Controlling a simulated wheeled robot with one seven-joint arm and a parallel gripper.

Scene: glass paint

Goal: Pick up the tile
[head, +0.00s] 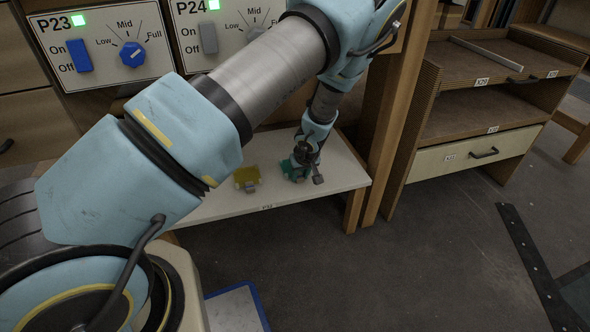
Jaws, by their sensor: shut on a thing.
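My gripper (304,166) is low over the white shelf board, at the right part of the board. It is shut on a green tile (291,171), which shows as a dark green patch at the jaws. The jaws hide part of this tile, and I cannot tell whether it touches the board. A small grey piece (318,179) shows at the right of the jaws. A yellow tile (246,175) with a small grey block at its front is on the board, left of my gripper and apart from it.
The white shelf board (310,190) has bare room right of my gripper. A wooden post (388,130) stands close on the right. Above are panels P23 (105,45) and P24 (225,30) with switches. A wooden drawer unit (480,105) stands farther right.

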